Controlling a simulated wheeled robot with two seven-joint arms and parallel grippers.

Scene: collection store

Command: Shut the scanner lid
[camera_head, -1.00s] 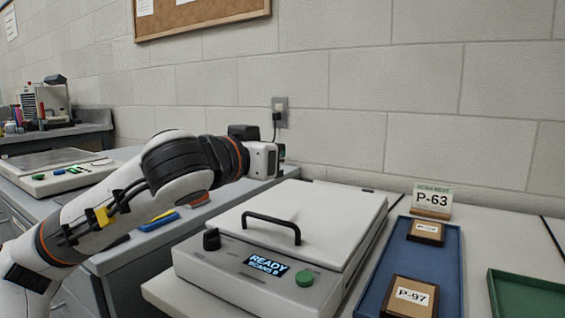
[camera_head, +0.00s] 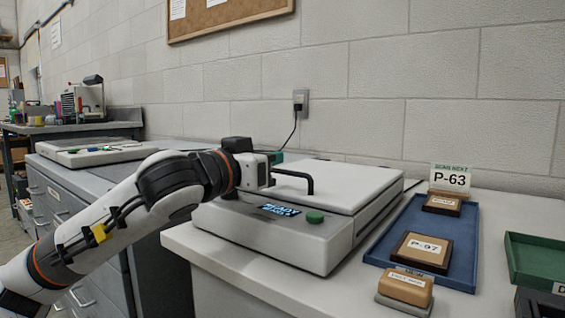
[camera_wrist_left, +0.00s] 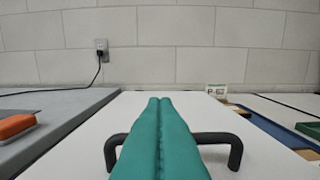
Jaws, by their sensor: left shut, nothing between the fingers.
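The scanner (camera_head: 275,238) stands on the white counter, its display lit with "READY". Its white lid (camera_head: 345,180) lies flat and down on the body in the head view. The lid (camera_wrist_left: 225,120) also fills the lower middle of the left wrist view. The black lid handle (camera_head: 308,181) stands up at the front of the lid. My left gripper (camera_head: 272,157) is at the handle, its teal fingers shut together and empty. In the left wrist view the fingers (camera_wrist_left: 160,100) pass over the handle (camera_wrist_left: 233,145) and hide its middle; I cannot tell whether they touch. My right gripper is out of view.
A blue tray (camera_head: 462,250) with framed labelled pieces is right of the scanner, a P-63 card (camera_head: 450,178) behind it. A stamp-like block (camera_head: 405,288) sits at its front. A green tray (camera_head: 535,262) is at far right. The wall is close behind.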

